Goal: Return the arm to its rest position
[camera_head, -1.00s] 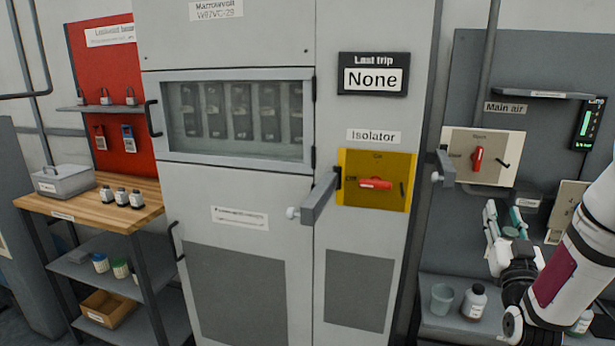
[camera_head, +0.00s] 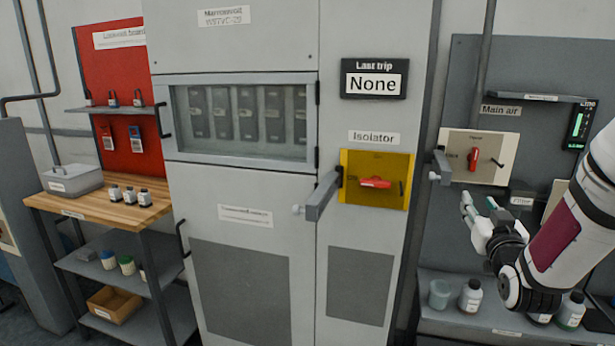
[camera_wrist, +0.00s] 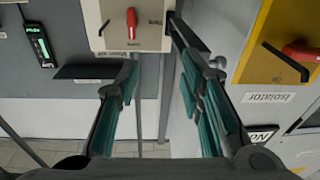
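My gripper (camera_head: 480,204) is in front of the grey panel at the right of the head view, below the main air switch plate, with my arm reaching in from the right edge. In the wrist view my gripper (camera_wrist: 160,75) shows its two teal-padded fingers apart, with nothing between them. The main air switch (camera_head: 474,159) has a red handle standing upright; it also shows in the wrist view (camera_wrist: 131,18), upside down. The isolator (camera_head: 376,182) has a red handle lying level on a yellow plate. My gripper touches neither handle.
The grey cabinet (camera_head: 245,185) fills the middle, with a grey bar (camera_head: 322,196) jutting out beside the isolator. A lower shelf (camera_head: 455,315) at right holds a cup and bottles under my arm. A wooden-topped bench (camera_head: 95,205) with containers stands at left.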

